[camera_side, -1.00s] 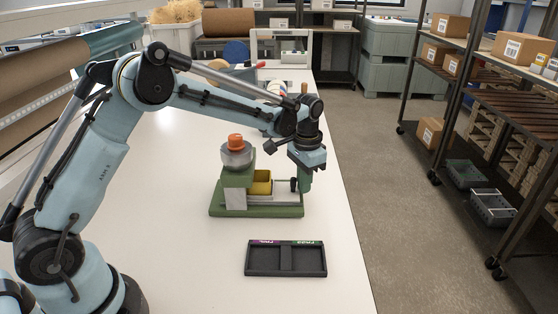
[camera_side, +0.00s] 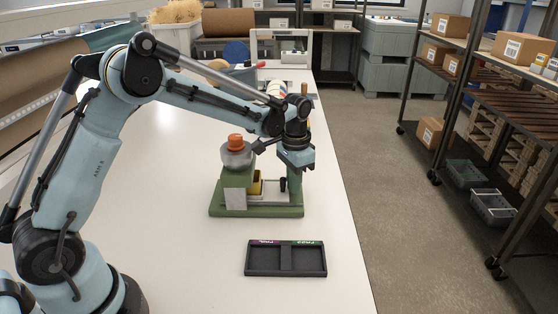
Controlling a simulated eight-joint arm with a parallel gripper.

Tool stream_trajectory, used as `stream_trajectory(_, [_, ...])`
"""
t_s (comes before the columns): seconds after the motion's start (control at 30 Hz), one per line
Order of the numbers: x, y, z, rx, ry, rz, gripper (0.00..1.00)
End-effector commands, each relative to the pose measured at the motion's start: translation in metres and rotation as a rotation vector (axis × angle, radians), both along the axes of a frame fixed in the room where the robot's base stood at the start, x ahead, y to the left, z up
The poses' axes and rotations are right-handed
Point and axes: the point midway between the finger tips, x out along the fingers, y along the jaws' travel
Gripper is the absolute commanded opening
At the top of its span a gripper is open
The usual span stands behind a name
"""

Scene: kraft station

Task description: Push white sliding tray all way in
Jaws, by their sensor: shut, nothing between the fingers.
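A green device (camera_side: 234,184) with an orange-topped clear hopper (camera_side: 236,150) stands on a green base (camera_side: 256,211). The white sliding tray (camera_side: 268,197) lies low on its right side, its left part inside the housing. A yellow container (camera_side: 257,184) sits on the tray, now only a narrow part showing beside the housing. A dark handle (camera_side: 283,184) is at the tray's right end. My gripper (camera_side: 294,187) is shut and empty, pointing down just right of the handle. It looks in contact with it, though the exact contact is hard to see.
A black two-compartment holder (camera_side: 286,260) with purple and green labels lies in front of the device. The white table (camera_side: 180,240) is clear around it. Its right edge is close to my gripper. Several items stand behind the device.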

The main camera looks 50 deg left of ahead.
Motion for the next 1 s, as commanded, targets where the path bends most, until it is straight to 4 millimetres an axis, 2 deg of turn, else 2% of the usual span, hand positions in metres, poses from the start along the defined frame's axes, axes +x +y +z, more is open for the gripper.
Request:
stream_trajectory(0.03, [0.0012, 0.0031, -0.0059, 0.005, -0.009, 0.004, 0.00])
stream_trajectory(0.8, [0.0069, -0.0033, -0.0062, 0.004, -0.008, 0.003, 0.00])
stream_trajectory(1.0, [0.0072, -0.0036, 0.0016, 0.004, -0.009, 0.003, 0.00])
